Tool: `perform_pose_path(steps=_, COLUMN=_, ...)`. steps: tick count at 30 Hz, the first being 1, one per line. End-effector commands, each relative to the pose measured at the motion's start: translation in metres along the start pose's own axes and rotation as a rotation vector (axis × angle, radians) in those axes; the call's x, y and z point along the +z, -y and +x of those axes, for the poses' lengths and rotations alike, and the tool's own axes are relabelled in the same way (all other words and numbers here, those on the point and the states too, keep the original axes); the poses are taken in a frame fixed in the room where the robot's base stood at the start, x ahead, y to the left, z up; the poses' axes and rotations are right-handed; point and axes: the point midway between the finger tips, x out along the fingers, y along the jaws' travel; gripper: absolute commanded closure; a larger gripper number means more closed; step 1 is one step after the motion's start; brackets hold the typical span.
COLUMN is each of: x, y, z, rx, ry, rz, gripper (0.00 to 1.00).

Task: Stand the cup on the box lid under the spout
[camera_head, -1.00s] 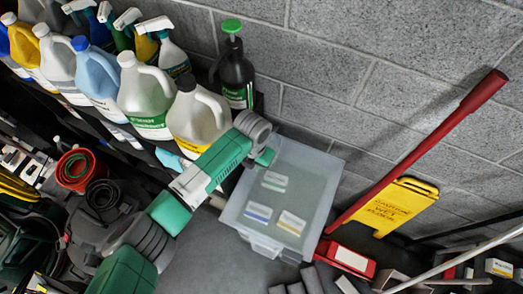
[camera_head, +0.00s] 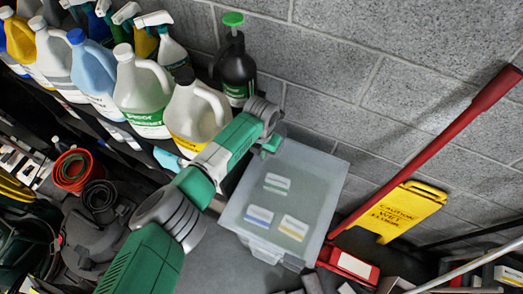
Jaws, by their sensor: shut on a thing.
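The translucent box lid (camera_head: 310,185) lies near the wall at centre, with small labels on it. My gripper (camera_head: 271,146) is at the end of my green arm, over the lid's upper left edge. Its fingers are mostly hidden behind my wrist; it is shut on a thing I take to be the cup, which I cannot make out. A dark bottle with a green pump top (camera_head: 234,70) stands just behind my wrist, up and left of the lid. I cannot tell for sure which part is the spout.
Several jugs (camera_head: 140,92) and spray bottles line the shelf at upper left, close to my arm. A red pole (camera_head: 435,145) and a yellow caution sign (camera_head: 405,210) lean at right. Red and dark coiled hoses (camera_head: 75,170) lie at left.

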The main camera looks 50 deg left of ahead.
Motion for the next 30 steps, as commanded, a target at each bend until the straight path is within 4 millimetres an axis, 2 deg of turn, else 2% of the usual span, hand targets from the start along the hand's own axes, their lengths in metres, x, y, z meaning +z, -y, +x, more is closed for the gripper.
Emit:
perform_pose_path(steps=1, x=0.0, y=0.0, z=0.002, rx=0.0, ry=0.0, rz=0.0, gripper=1.0)
perform_pose_path(steps=2, x=0.0, y=0.0, z=0.002, rx=0.0, ry=0.0, rz=0.0, gripper=0.83)
perform_pose_path(steps=4, x=0.0, y=0.0, z=0.001, rx=0.0, ry=0.0, rz=0.0, gripper=0.69)
perform_pose_path(steps=5, x=0.0, y=0.0, z=0.001, rx=0.0, ry=0.0, rz=0.0, gripper=0.67)
perform_pose_path(steps=14, x=0.0, y=0.0, z=-0.004, rx=0.0, ry=0.001, rz=0.001, gripper=0.67)
perform_pose_path(steps=17, x=0.001, y=0.0, z=-0.023, rx=0.0, ry=0.003, rz=0.002, gripper=0.67)
perform_pose_path(steps=24, x=0.001, y=-0.001, z=-0.084, rx=0.0, ry=0.003, rz=0.001, gripper=0.67)
perform_pose_path(steps=30, x=0.001, y=0.0, z=-0.114, rx=0.0, ry=0.001, rz=0.001, gripper=0.67)
